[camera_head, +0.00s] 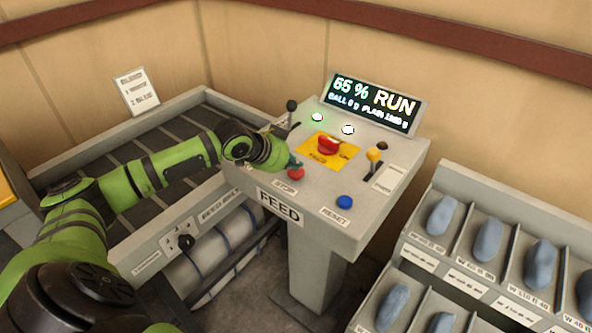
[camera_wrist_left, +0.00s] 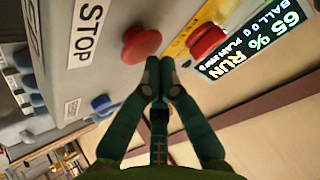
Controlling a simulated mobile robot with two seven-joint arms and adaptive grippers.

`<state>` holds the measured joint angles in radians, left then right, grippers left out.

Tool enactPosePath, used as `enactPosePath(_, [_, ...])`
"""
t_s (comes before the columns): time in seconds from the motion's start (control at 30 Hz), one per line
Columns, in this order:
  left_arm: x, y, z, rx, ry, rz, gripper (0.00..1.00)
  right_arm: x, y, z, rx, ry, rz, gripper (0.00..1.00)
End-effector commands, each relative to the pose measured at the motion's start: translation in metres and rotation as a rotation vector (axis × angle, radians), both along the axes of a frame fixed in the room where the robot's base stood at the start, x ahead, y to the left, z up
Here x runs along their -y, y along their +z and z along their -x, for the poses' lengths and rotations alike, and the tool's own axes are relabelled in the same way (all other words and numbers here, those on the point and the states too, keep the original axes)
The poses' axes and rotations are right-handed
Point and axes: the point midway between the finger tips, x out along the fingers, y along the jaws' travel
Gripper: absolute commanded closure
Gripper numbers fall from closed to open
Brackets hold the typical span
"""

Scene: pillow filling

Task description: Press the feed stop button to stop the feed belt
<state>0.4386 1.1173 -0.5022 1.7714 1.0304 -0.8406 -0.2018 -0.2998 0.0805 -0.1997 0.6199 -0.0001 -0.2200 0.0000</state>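The grey control console has a FEED label (camera_head: 279,207) on its front edge. The red stop button (camera_head: 296,174) sits above the STOP label (camera_head: 285,187); in the left wrist view the button (camera_wrist_left: 140,45) is a red mushroom knob beside its STOP label. My left gripper (camera_head: 294,163) is at the button's far side in the head view. In the left wrist view its green fingertips (camera_wrist_left: 158,70) meet with nothing between them, just beside the button. I cannot tell whether they touch it. The display (camera_head: 373,103) reads 65 % RUN. My right gripper is not in view.
A larger red knob (camera_head: 328,145) on a yellow plate stands close behind the stop button. A blue reset button (camera_head: 345,202), a yellow-topped lever (camera_head: 374,156) and a black lever (camera_head: 291,110) also stand up. The dark belt (camera_head: 120,165) lies left; bins (camera_head: 470,250) stand right.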

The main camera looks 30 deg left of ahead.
Motion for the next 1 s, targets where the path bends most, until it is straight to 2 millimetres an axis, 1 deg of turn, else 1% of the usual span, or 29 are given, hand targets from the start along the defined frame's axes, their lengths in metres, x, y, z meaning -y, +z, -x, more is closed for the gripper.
enactPosePath(1.0, [0.000, -0.011, 0.000, -0.002, 0.000, 0.000, 1.00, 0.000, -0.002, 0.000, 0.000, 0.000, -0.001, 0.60])
